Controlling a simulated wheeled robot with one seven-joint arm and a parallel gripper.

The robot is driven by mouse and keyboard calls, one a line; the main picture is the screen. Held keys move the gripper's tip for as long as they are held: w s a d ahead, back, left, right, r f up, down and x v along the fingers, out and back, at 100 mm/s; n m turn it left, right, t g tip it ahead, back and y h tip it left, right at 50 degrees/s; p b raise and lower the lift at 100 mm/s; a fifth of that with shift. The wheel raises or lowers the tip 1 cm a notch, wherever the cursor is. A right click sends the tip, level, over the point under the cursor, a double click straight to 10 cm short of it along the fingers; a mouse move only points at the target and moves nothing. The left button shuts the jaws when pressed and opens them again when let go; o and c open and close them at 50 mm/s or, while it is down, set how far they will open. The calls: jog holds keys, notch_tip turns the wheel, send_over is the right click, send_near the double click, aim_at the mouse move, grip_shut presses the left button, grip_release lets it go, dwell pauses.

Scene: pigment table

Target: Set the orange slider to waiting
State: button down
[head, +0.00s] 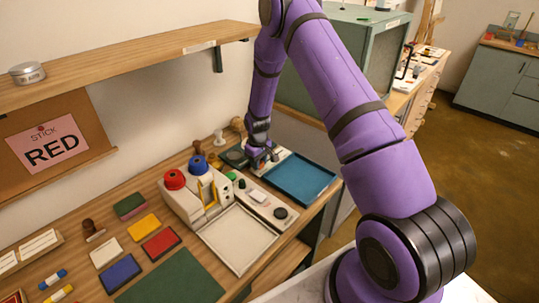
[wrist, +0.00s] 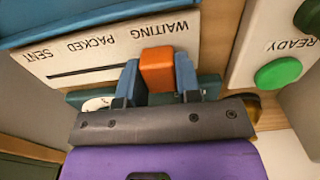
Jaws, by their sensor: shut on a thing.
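The orange slider (wrist: 157,66) is a small block standing on a pale label panel (wrist: 100,52) in the wrist view. The panel reads SENT, PACKED and WAITING, upside down, above a dark slot. The slider stands at the WAITING end, and the bare slot runs left from it past PACKED to SENT. My gripper (wrist: 158,82) has its two blue fingers on either side of the slider and is shut on it. In the head view, my gripper (head: 262,153) is low at the back of the table, beside the blue tray; the slider cannot be made out there.
A green button (wrist: 277,73) on a panel marked READY is to the right in the wrist view. In the head view, a blue tray (head: 303,178) lies just right of my gripper. A dispenser with red and blue knobs (head: 196,200) and a pale tray (head: 238,238) stand left and front.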

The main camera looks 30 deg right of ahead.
jog(key=shift+s+a, duration=0.1)
jog(key=shift+a, duration=0.35)
jog(key=c, duration=0.8)
grip_release()
jog(key=shift+a, duration=0.1)
jog(key=shift+r, duration=0.1)
jog(key=shift+r, duration=0.3)
notch_tip(320, 180, up, 10)
